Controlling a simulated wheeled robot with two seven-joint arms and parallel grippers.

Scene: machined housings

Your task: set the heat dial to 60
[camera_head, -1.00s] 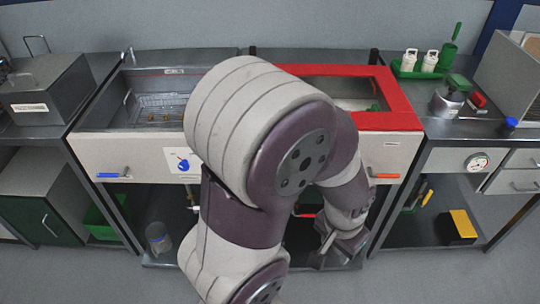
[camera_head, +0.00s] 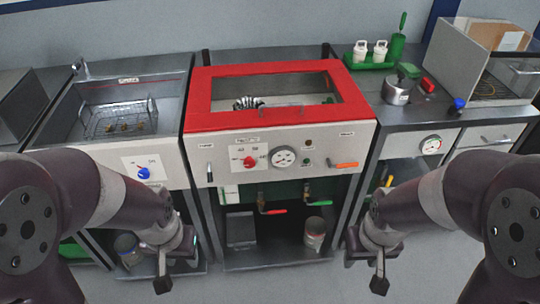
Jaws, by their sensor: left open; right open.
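A red dial knob (camera_head: 249,162) sits on a small white scale plate on the front panel of the red-topped unit (camera_head: 277,148). The plate's printed numbers are too small to read surely. A blue knob (camera_head: 144,173) with its own scale plate is on the sink unit to the left. My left gripper (camera_head: 163,279) is open and empty, low in front of the sink unit and apart from both knobs. My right gripper (camera_head: 379,280) is open and empty, low to the right of the red-topped unit. Neither arm covers the red knob.
A round gauge (camera_head: 284,157) is just right of the red knob. An orange handle (camera_head: 345,165) and a black-and-white lever (camera_head: 210,171) flank the panel. The space before the panel is clear.

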